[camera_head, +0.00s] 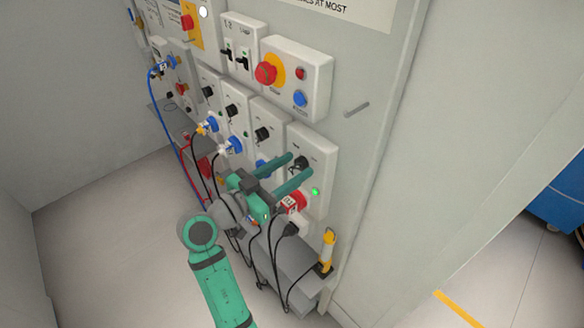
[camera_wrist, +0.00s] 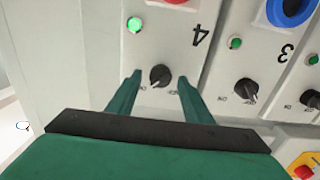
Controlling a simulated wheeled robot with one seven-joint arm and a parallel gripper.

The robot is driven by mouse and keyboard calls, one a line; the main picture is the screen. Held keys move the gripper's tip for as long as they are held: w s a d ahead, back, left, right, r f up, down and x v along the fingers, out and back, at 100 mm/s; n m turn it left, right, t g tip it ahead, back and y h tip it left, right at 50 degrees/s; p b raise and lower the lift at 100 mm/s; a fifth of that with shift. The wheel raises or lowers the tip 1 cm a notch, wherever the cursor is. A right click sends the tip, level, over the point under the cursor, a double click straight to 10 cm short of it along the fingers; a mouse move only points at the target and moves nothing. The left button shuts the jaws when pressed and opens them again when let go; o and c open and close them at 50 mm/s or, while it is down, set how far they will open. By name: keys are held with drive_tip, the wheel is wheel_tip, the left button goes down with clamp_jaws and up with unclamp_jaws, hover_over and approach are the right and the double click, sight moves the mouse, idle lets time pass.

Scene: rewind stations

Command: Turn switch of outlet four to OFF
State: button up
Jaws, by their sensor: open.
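The outlet four panel (camera_wrist: 192,60) is light grey with a "4" printed on it. Its black rotary switch (camera_wrist: 160,76) shows between my two fingers in the wrist view. The green lamp (camera_wrist: 134,24) of outlet four is lit, and it also shows in the head view (camera_head: 315,191). My gripper (camera_wrist: 152,84) is open, with one green finger on each side of the switch. I cannot tell whether the fingers touch it. In the head view my gripper (camera_head: 289,168) reaches up to the rightmost panel, and the switch (camera_head: 300,161) shows just by the fingertips.
A red emergency button (camera_head: 265,73) sits above the outlets. A red plug (camera_head: 292,202), several cables and a grey ledge (camera_head: 290,258) are below.

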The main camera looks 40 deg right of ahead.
drive_tip(key=shift+d, duration=0.1)
drive_tip(key=c, duration=1.1)
drive_tip(key=shift+o, duration=0.2)
drive_tip(key=shift+n, duration=0.3)
drive_tip(key=n, duration=0.4)
drive_tip(key=shift+w, duration=0.1)
drive_tip(key=n, duration=0.5)
drive_tip(key=shift+f, duration=0.1)
drive_tip(key=n, duration=0.4)
drive_tip(key=shift+w+f, duration=0.1)
drive_tip(key=shift+n, duration=2.1)
